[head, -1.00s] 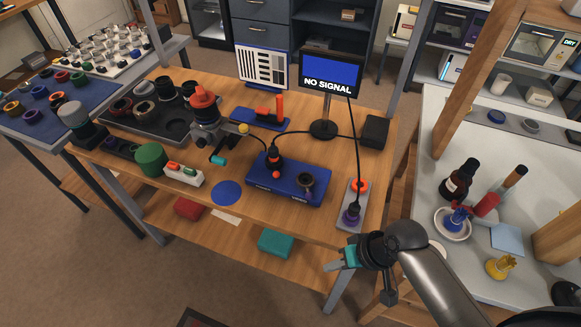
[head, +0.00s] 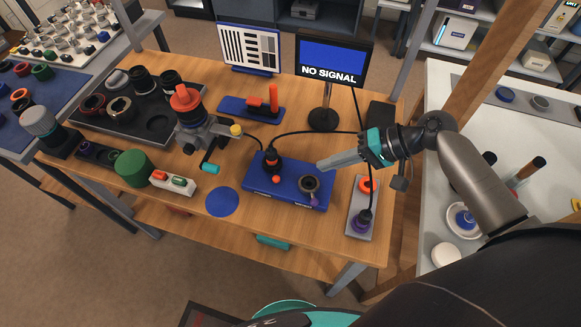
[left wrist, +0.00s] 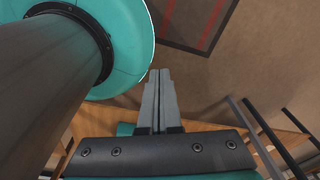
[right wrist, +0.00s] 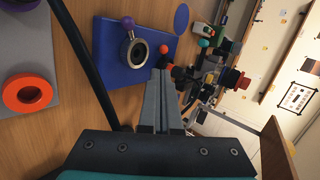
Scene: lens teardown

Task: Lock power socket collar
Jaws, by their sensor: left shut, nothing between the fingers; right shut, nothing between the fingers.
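A blue box (head: 258,190) on the wooden table carries a dark ring-shaped collar (head: 309,184) with a purple-knobbed lever (head: 315,201), a black plug (head: 272,163) and a red button (head: 276,180). The collar also shows in the right wrist view (right wrist: 134,48). I cannot tell whether this collar is the power socket's. A grey plate (head: 353,208) to its right holds an orange ring (head: 368,185) and a purple socket (head: 362,223) with a black plug in it. My right gripper (head: 321,166) is shut and empty, above the box's right end. My left gripper (left wrist: 160,72) is shut, empty, over the floor.
A monitor (head: 332,62) reading "NO SIGNAL" stands behind the box. Black cables (head: 362,130) run near my right arm; one crosses the right wrist view. A grey clamp device with a red top (head: 186,98) stands left of the box.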

